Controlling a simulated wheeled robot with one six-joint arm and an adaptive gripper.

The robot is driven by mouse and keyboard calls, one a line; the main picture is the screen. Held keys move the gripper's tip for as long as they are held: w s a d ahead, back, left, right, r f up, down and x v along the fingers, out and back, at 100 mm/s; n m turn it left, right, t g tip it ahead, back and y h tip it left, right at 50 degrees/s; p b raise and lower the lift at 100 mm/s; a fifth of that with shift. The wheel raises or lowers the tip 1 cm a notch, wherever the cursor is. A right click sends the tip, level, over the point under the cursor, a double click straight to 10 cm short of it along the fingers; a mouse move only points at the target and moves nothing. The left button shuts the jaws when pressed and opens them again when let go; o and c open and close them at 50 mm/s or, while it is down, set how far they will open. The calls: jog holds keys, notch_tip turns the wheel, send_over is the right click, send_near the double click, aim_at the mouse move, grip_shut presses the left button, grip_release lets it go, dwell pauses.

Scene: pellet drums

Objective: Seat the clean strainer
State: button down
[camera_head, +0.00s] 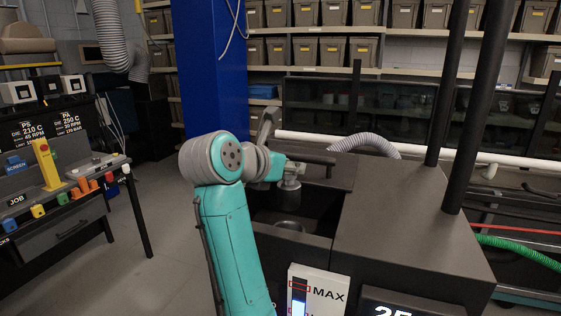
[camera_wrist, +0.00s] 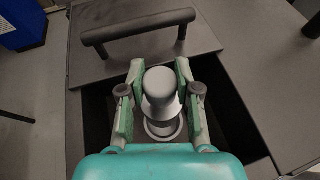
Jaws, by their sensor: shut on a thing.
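My gripper (camera_wrist: 160,98) is shut on a grey cylinder with a rounded top (camera_wrist: 161,80), which looks like the strainer; whether it is clean I cannot tell. In the head view the held strainer (camera_head: 289,195) hangs upright over the open dark tank (camera_head: 262,238). A round grey ring (camera_wrist: 164,129), which looks like the seat, shows just below the strainer in the wrist view. In the head view a round fitting (camera_head: 289,226) lies down in the tank, with a visible gap under the strainer. My fingers hide the strainer's sides.
A large dark housing (camera_head: 410,220) with two posts stands to the right. A gauge marked MAX (camera_head: 318,292) is in front. A tool bench (camera_head: 70,185) stands at left.

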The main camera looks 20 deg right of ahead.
aim_at(282, 193)
jog(key=shift+a, duration=0.1)
jog(key=shift+f, duration=0.1)
jog(key=shift+f, duration=2.75)
jog(key=shift+f, duration=0.65)
jog(key=shift+r, duration=0.35)
jog(key=shift+f, duration=0.55)
dwell(1.3)
jog(key=shift+r, duration=0.15)
jog(key=shift+r, duration=0.4)
jog(key=shift+f, duration=0.15)
dwell(1.5)
